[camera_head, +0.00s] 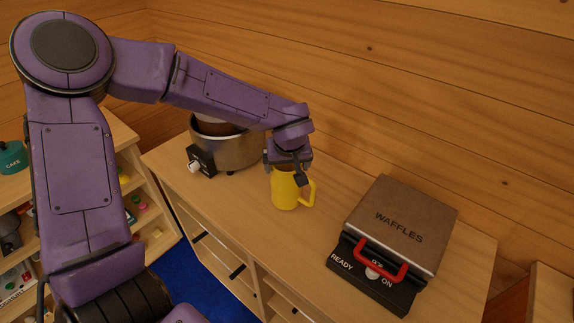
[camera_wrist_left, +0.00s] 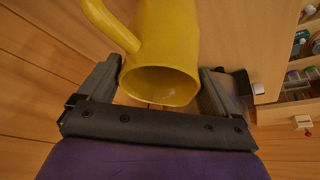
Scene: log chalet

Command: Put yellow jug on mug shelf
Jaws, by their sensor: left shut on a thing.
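The yellow jug (camera_head: 285,190) is upright at the counter in the head view, its handle pointing right. In the left wrist view the jug (camera_wrist_left: 165,60) shows between the two fingers, with its round opening toward the camera. My left gripper (camera_head: 288,172) reaches down from above and is shut on the jug near its top. The gripper also shows in the left wrist view (camera_wrist_left: 160,95). I cannot tell whether the jug's bottom touches the counter. I cannot make out which shelf is the mug shelf. My right gripper is not in view.
A metal pot-like cooker (camera_head: 232,150) stands just left of the jug, partly behind my arm. A waffle maker (camera_head: 400,225) with a red handle stands to the right on the wooden counter (camera_head: 325,190). Shelves (camera_head: 150,215) with small items are at the left. A log wall is behind.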

